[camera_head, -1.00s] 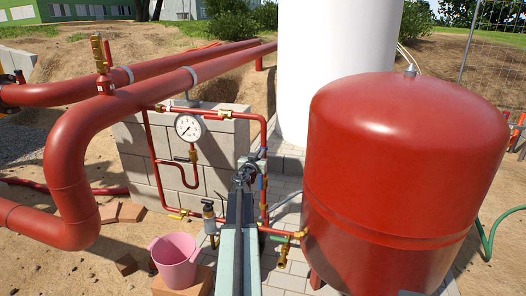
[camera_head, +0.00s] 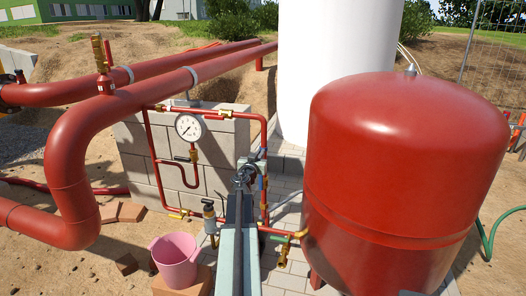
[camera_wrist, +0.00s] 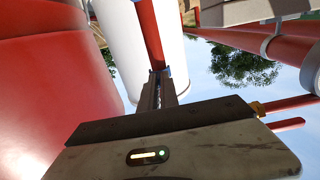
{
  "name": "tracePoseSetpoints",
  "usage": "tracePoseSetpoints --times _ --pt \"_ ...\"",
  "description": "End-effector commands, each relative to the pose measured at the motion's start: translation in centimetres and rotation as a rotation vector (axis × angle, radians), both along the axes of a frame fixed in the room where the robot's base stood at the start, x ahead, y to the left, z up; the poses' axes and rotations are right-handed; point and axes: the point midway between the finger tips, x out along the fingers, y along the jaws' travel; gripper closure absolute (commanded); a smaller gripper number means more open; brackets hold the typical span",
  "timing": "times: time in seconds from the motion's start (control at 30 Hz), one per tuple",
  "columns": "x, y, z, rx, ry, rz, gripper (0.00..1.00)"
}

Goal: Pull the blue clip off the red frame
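The red frame (camera_head: 215,114) is a thin red pipe loop with a pressure gauge, in front of a grey block wall in the head view. Blue (camera_head: 263,183) shows on its right upright, just right of my gripper (camera_head: 249,170); I take this as the blue clip, but its outline is unclear. In the wrist view, my gripper (camera_wrist: 158,80) points at the red frame's pipe (camera_wrist: 148,30). Small bits of blue (camera_wrist: 169,71) show beside the fingertips. The fingertips are at or very near the pipe. Whether they grip the clip is hidden.
A large red tank (camera_head: 405,160) stands close on the right. Thick red pipes (camera_head: 75,150) run along the left. A white cylinder (camera_head: 335,60) stands behind. A pink bucket (camera_head: 175,262) sits at the lower left of my arm.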

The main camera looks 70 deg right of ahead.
Motion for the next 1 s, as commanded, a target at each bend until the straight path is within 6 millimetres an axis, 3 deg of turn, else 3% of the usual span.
tracePoseSetpoints --times 0.43,0.8,1.0 --pt "-0.1 0.7 0.0 0.000 0.000 0.000 1.00" --pt "-0.2 3.5 0.0 0.000 0.000 0.001 1.00" --pt "-0.2 3.6 0.0 0.000 0.000 0.000 1.00"
